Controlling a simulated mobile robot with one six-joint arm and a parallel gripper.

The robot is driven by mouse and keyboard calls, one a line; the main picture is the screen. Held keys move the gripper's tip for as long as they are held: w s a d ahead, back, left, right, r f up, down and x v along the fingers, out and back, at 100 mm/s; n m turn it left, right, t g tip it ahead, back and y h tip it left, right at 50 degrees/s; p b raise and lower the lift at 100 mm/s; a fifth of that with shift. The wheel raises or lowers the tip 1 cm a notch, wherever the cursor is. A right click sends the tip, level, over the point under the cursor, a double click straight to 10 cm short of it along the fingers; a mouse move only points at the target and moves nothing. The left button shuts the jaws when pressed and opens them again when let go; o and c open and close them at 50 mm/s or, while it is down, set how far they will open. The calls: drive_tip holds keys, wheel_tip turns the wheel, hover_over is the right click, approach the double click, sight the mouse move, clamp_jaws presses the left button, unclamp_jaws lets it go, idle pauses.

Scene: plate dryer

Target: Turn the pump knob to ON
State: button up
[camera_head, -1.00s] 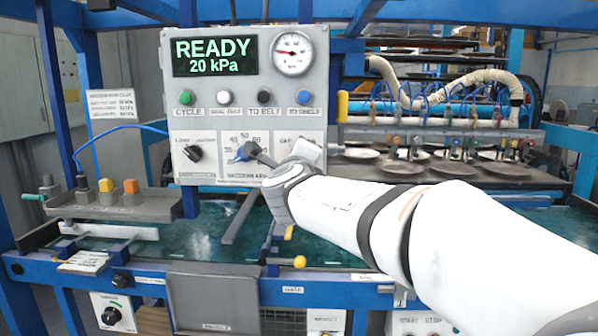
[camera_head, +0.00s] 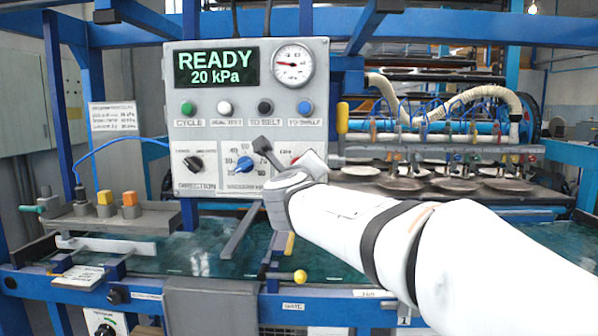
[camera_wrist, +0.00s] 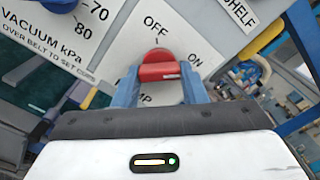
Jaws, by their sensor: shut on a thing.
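The red pump knob (camera_wrist: 158,71) sits on the pale panel between the two blue fingers of my gripper (camera_wrist: 160,82) in the wrist view. My gripper is shut on it. The OFF label (camera_wrist: 156,22) is above the knob and the ON label (camera_wrist: 196,60) is to its upper right. A label below is partly hidden by the fingers. I cannot tell exactly where the knob points. In the head view my gripper (camera_head: 303,160) is at the lower right of the control panel (camera_head: 252,92), and my arm hides most of the knob's surroundings.
The blue vacuum knob (camera_head: 245,165) is just left of my gripper, with the black direction knob (camera_head: 193,163) farther left. Coloured buttons and a gauge (camera_head: 293,64) are above. A row of plates and hoses stands at the right.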

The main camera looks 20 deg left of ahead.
drive_tip(key=shift+f, duration=0.15)
drive_tip(key=o, duration=1)
drive_tip(key=shift+s, duration=0.1)
drive_tip(key=v, duration=0.7)
drive_tip(key=shift+s, duration=0.3)
drive_tip(key=shift+d, duration=0.1)
